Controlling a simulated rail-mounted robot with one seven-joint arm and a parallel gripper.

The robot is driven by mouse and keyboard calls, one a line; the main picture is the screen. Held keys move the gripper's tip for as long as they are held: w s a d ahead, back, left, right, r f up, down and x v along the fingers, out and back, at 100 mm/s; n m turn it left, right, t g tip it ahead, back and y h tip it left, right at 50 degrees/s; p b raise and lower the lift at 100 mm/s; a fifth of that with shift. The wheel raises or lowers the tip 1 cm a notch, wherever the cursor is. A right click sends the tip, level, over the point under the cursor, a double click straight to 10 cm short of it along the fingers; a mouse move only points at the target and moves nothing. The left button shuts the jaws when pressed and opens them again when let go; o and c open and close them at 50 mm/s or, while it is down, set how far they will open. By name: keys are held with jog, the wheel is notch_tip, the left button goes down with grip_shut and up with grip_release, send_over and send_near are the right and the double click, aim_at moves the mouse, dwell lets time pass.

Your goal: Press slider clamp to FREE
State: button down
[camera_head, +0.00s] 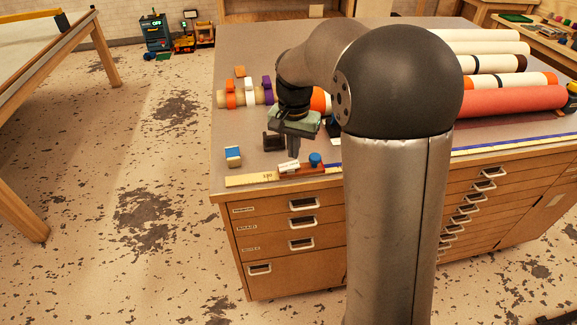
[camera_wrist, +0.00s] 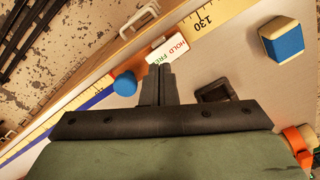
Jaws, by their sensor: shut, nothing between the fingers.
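The slider clamp (camera_head: 318,170) sits on the yellow rule at the cabinet top's front edge. It has a blue knob (camera_head: 315,159), which also shows in the wrist view (camera_wrist: 125,83). Its white label (camera_wrist: 170,47) reads HOLD in red and FREE in green; the FREE word is partly hidden by my fingertips. My gripper (camera_head: 293,155) points down beside the knob, over the label end. In the wrist view its fingers (camera_wrist: 160,70) are together and empty, beside the label's FREE end. I cannot tell whether they touch the clamp.
A blue-and-cream block (camera_head: 233,156) stands left of my gripper, and a dark bracket (camera_head: 273,141) lies close behind it. A roll with orange, white and purple bands (camera_head: 250,95) lies further back. More rolls (camera_head: 510,101) lie at the right.

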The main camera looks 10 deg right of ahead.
aim_at(293, 164)
jog(key=shift+f+b, duration=0.95)
jog(key=shift+f, duration=0.55)
dwell(1.1)
jog(key=shift+r, duration=0.1)
jog(key=shift+r+p, duration=2.75)
jog(key=shift+r, duration=0.75)
jog(key=shift+s, duration=0.1)
jog(key=s+f+n, duration=0.2)
jog(key=s+n, duration=0.4)
jog(key=s, duration=2)
jog(key=shift+f+n+t, duration=0.3)
jog(key=shift+n, duration=0.1)
jog(key=shift+a, duration=0.1)
